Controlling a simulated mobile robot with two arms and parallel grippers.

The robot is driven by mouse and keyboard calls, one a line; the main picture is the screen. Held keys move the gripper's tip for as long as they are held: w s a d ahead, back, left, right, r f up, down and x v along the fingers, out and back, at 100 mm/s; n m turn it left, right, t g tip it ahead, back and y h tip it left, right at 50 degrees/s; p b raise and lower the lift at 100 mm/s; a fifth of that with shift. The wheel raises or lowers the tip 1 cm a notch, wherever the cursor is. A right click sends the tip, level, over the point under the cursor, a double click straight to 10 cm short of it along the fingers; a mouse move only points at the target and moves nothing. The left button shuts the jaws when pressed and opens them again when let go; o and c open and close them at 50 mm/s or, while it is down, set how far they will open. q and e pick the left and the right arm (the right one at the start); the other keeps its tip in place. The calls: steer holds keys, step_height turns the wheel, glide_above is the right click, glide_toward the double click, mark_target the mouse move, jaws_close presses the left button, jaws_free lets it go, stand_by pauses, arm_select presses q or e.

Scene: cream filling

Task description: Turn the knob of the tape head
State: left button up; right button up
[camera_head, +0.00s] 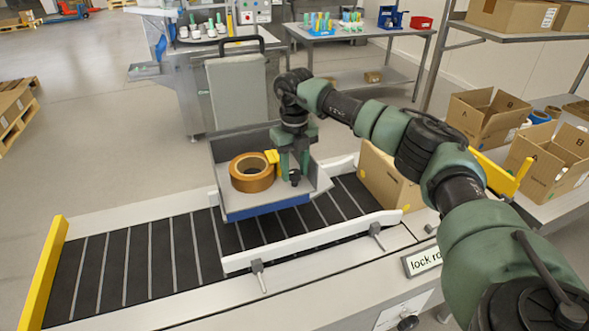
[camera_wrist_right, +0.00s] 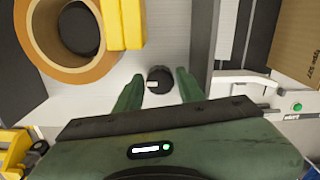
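The tape head is a grey tray-like housing (camera_head: 228,165) above the conveyor, with a blue front edge. It holds a brown tape roll (camera_head: 251,172), also in the right wrist view (camera_wrist_right: 36,42), and a yellow part (camera_head: 271,156) beside the roll. A small black knob (camera_head: 295,178) is right of the roll; it shows in the right wrist view (camera_wrist_right: 159,82). My right gripper (camera_head: 293,168) points down at the knob. Its green fingers (camera_wrist_right: 160,76) are open, one to each side of the knob, with gaps visible. Contact is not visible. My left gripper is not in view.
A black-slatted conveyor (camera_head: 140,262) with white side rails (camera_head: 318,240) runs below. A closed carton (camera_head: 388,178) stands right of the tape head on the belt. Open cartons (camera_head: 488,120) sit on the right bench. A sign (camera_head: 424,260) stands at the front edge.

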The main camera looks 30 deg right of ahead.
mark_target(295, 172)
stand_by(0.3)
steer(key=shift+r, duration=0.4)
step_height(295, 172, up, 7)
steer(key=shift+b, duration=1)
steer(key=shift+s+f, duration=0.1)
